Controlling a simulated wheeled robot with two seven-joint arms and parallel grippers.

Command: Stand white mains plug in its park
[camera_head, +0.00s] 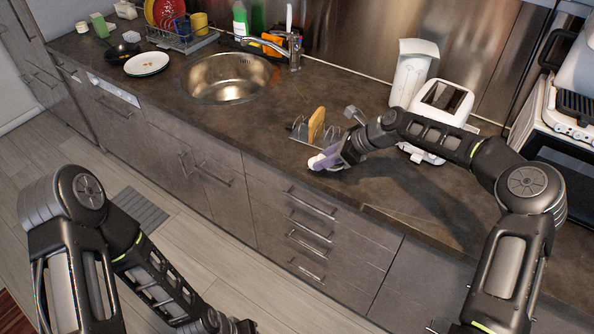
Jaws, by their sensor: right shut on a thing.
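My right gripper (328,158) is low over the front edge of the dark worktop, in front of the toast rack. It is shut on a small white object (317,162), which looks like the white mains plug. The fingers cover part of it, so its prongs and exact tilt cannot be made out. I cannot clearly pick out the plug's park. My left gripper (238,326) is at the bottom edge, low in front of the cabinets and partly cut off. Its jaw state does not show.
A metal toast rack (299,131) with a bread slice (316,125) stands just behind the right gripper. A white toaster (443,101) and a white jug-like container (411,70) stand behind my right arm. The sink (230,80) is left. Worktop between sink and rack is clear.

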